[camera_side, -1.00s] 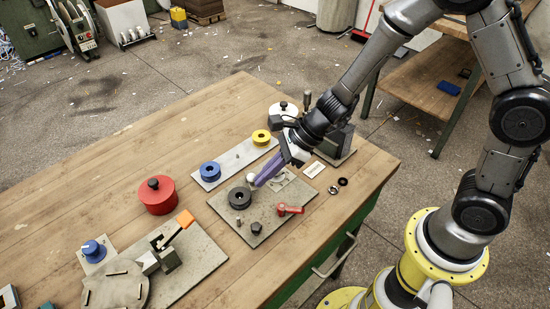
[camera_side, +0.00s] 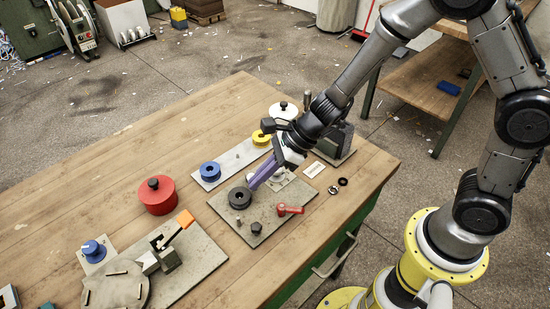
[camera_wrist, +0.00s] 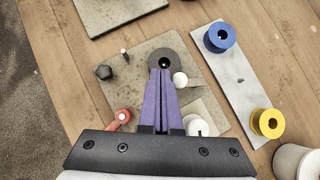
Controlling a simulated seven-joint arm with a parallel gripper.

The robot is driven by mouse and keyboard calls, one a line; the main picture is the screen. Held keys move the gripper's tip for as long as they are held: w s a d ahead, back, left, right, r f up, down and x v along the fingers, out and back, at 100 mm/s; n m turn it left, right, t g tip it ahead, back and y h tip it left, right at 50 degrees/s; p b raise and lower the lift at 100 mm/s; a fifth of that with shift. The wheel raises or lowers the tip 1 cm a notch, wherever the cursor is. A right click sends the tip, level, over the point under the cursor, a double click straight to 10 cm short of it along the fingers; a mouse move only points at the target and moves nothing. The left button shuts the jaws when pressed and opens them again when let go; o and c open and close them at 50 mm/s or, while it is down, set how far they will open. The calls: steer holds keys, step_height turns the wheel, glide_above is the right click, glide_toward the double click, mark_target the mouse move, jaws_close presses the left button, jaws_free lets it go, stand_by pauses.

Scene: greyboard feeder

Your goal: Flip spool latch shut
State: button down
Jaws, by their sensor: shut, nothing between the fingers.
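A grey plate (camera_side: 255,236) on the bench carries a black spool (camera_side: 240,198), a white ball knob and a red lever (camera_side: 289,209). In the wrist view the black spool (camera_wrist: 163,57) is just beyond my fingertips. The white ball knob (camera_wrist: 180,79) is close to their right side; contact is unclear. The red lever also shows in the wrist view (camera_wrist: 121,116), at the left. My gripper (camera_side: 251,187) has its purple fingers shut and empty, pointing down at the spool. Which part is the latch is unclear.
A pale strip (camera_side: 232,161) beside the plate holds a blue spool (camera_side: 210,171) and a yellow spool (camera_side: 261,137). A red round container (camera_side: 157,196) stands to the left. A dark hex knob (camera_wrist: 103,72) and a small pin (camera_wrist: 124,52) stand on the grey plate.

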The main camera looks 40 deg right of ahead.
stand_by(0.8)
steer(key=shift+w+d, duration=0.7)
steer(key=shift+w, duration=0.05)
steer(key=shift+r, duration=0.1)
steer(key=s, duration=0.1)
steer(key=s+d, duration=0.1)
steer(key=s, duration=0.1)
steer(key=s+d+r, duration=0.1)
steer(key=shift+s+r, duration=0.1)
steer(key=shift+s, duration=0.05)
steer(key=s+d+r, duration=0.3)
steer(key=s+r, duration=0.2)
steer(key=r, duration=0.2)
steer(key=shift+d, duration=0.15)
steer(key=shift+s, duration=0.1)
